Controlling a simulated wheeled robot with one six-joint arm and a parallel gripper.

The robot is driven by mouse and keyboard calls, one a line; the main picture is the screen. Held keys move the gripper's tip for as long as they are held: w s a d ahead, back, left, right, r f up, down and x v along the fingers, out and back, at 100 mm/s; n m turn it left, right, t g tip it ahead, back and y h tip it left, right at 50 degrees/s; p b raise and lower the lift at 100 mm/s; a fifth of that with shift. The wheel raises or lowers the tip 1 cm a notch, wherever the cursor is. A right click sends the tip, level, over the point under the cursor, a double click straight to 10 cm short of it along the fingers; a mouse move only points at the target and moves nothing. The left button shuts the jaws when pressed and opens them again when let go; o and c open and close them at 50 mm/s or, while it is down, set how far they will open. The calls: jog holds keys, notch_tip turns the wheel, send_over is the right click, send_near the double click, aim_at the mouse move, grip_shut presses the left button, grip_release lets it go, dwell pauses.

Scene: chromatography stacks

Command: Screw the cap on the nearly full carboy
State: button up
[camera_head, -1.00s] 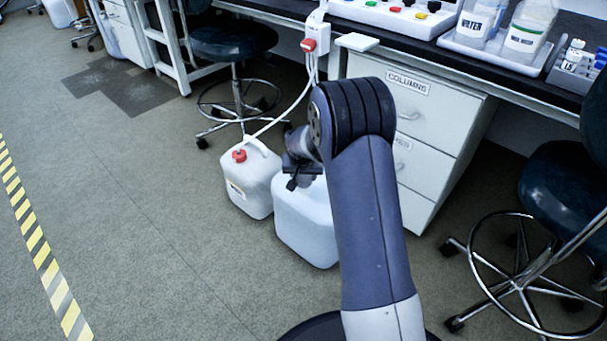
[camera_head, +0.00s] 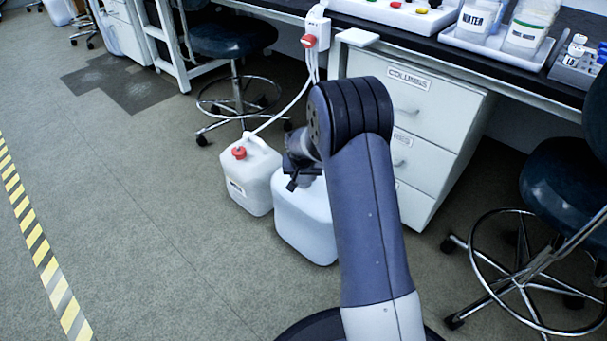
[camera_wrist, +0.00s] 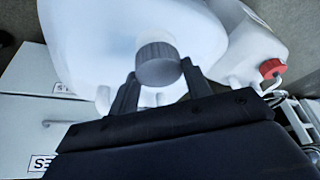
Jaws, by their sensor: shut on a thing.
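A large white carboy (camera_head: 305,232) stands on the floor in front of the drawers, partly hidden by my arm. It also fills the upper part of the wrist view (camera_wrist: 85,30). A grey ribbed cap (camera_wrist: 157,65) is at the carboy's mouth, with some white neck showing behind it. My gripper (camera_wrist: 158,72) is shut on the cap, one finger on each side. In the head view my gripper (camera_head: 294,182) is low over the carboy's top. I cannot tell how far the cap is seated, nor the liquid level.
A second white carboy (camera_head: 250,182) with a red cap (camera_head: 239,153) and a white tube stands close on the left. The drawer cabinet (camera_head: 415,140) is behind, and stools stand on both sides. The floor at the left front is clear.

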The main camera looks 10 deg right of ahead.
jog(key=shift+f, duration=0.3)
jog(key=o, duration=1)
jog(key=c, duration=1.1)
